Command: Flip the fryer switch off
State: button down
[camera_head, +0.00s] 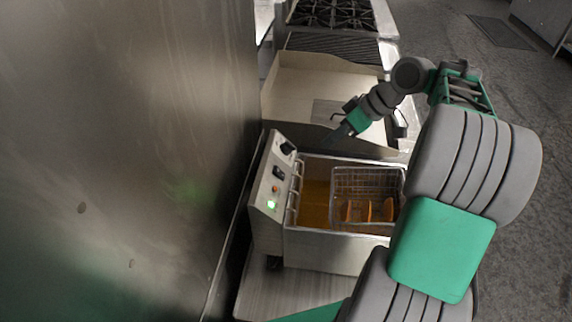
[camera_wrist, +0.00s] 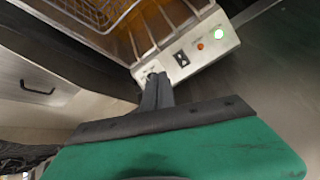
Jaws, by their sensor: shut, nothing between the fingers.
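The fryer (camera_head: 325,250) stands on a counter with its pale control panel (camera_head: 262,192) facing left. The black switch (camera_head: 278,172) sits between a dark knob (camera_head: 288,148) and an orange light (camera_head: 276,188); a green light (camera_head: 271,205) is lit below. In the wrist view the switch (camera_wrist: 181,58) shows just right of my fingers, with the glowing green light (camera_wrist: 218,34) farther up. My gripper (camera_head: 337,137) is shut and empty, beyond and right of the panel in the head view. In the wrist view my fingertips (camera_wrist: 157,78) overlap the panel's knob end; contact cannot be told.
A wire basket (camera_head: 368,185) with orange food hangs in the fryer's oil. A large steel wall (camera_head: 120,150) fills the left, close to the panel. A pale tray-like station (camera_head: 300,85) and a stove (camera_head: 335,14) lie beyond the fryer.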

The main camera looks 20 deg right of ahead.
aim_at(279, 171)
jog(key=a+n, duration=0.1)
jog(key=s+r+n, duration=0.1)
jog(key=n, duration=0.1)
jog(key=s+a+r+n, duration=0.1)
jog(key=n, duration=0.1)
jog(key=shift+a+r+g+y, duration=0.15)
jog(key=shift+a+g+y, duration=0.15)
jog(key=shift+a+y, duration=0.1)
jog(key=x, duration=1.3)
jog(key=shift+w+a, duration=0.25)
jog(key=shift+a, duration=0.35)
